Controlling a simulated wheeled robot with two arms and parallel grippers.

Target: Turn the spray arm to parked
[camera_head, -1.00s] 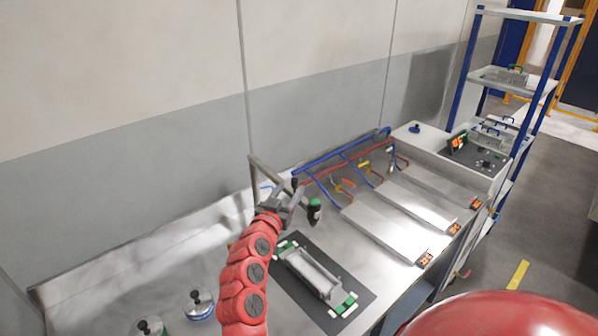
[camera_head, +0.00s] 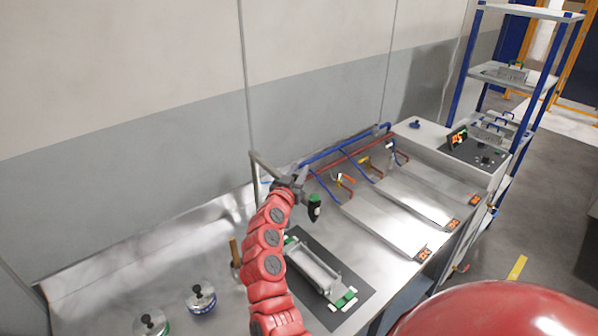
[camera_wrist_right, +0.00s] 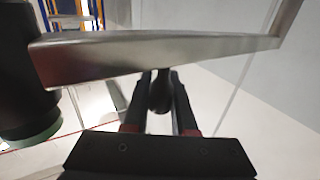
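The spray arm is a metal bar (camera_head: 268,168) on a thin post at the back wall, with a black, green-ringed nozzle (camera_head: 315,207) hanging from its free end. In the right wrist view, the bar (camera_wrist_right: 150,52) crosses above the fingers and the nozzle (camera_wrist_right: 25,75) hangs at the left. A black handle (camera_wrist_right: 160,95) hangs under the bar. My right gripper (camera_head: 291,184) is at the bar, its fingers (camera_wrist_right: 161,100) on both sides of the handle; the handle fills the gap, so it looks shut on it. My left gripper is not in view.
Below the nozzle, a metal part with green-and-white ends (camera_head: 315,268) lies on a dark mat (camera_head: 365,290). Several pale panels (camera_head: 380,225) and blue and red pipes (camera_head: 345,150) are to the right. Two knobbed lids (camera_head: 201,300) stand front left. A shelf rack (camera_head: 515,80) is far right.

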